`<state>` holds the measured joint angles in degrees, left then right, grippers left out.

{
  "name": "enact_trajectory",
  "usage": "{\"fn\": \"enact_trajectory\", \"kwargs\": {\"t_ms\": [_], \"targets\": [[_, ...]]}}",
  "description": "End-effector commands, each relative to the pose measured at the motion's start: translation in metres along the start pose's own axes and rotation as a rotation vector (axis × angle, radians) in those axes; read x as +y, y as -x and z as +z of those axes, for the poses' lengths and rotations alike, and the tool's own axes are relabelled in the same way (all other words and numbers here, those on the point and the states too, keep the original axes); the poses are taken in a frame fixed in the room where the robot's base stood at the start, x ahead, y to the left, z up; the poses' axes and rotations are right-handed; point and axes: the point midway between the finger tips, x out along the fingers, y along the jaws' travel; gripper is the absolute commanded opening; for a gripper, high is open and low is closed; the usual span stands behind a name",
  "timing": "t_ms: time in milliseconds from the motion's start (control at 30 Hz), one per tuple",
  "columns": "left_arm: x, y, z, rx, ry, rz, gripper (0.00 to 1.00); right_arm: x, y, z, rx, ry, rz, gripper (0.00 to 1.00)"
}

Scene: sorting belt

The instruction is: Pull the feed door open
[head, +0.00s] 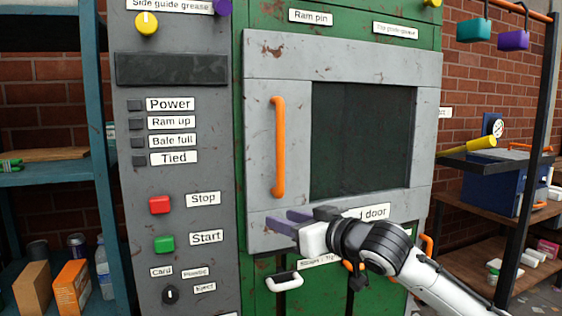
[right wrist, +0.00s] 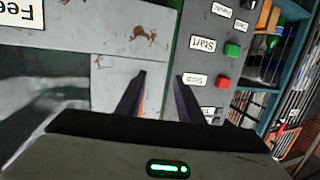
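The feed door (head: 340,68) is a grey, worn panel with a dark window on the green machine, and it looks shut. Its upright orange handle (head: 279,148) is on the door's left side. My right gripper (head: 282,222) is in front of the door's lower left part, just below the handle's lower end. In the right wrist view, its two dark fingers (right wrist: 161,78) stand apart with nothing seen gripped between them. A sliver of orange, probably the handle (right wrist: 140,104), shows beside the left finger there, mostly hidden. My left gripper is not in view.
A grey control panel (head: 180,225) with a red stop button (head: 160,205) and green start button (head: 164,243) stands left of the door. A white-handled lower door (head: 284,281) is below. Shelves stand at both sides.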

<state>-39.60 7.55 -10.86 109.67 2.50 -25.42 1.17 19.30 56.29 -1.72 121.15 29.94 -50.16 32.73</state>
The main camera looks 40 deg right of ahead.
Motion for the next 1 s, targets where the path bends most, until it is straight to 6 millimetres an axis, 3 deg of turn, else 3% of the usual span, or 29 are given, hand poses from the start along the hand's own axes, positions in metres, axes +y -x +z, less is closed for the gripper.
{"fn": "enact_trajectory", "kwargs": {"t_ms": [33, 100, 233, 367, 800, 1000], "targets": [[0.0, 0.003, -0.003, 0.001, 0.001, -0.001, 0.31, 0.009, 0.013, -0.048, 0.052, 0.006, 0.021, 0.34], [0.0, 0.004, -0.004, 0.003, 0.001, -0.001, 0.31, 0.018, 0.029, -0.088, 0.096, -0.003, 0.041, 0.34], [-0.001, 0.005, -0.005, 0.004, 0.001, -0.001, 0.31, 0.026, 0.049, -0.13, 0.144, -0.015, 0.064, 0.34], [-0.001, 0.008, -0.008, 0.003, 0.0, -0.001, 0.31, 0.03, 0.049, -0.143, 0.156, -0.024, 0.07, 0.34], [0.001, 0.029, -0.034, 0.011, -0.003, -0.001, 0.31, 0.034, -0.025, -0.155, 0.156, -0.022, 0.069, 0.34], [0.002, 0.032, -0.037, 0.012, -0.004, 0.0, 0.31, 0.036, -0.044, -0.155, 0.156, -0.02, 0.07, 0.34]]}}
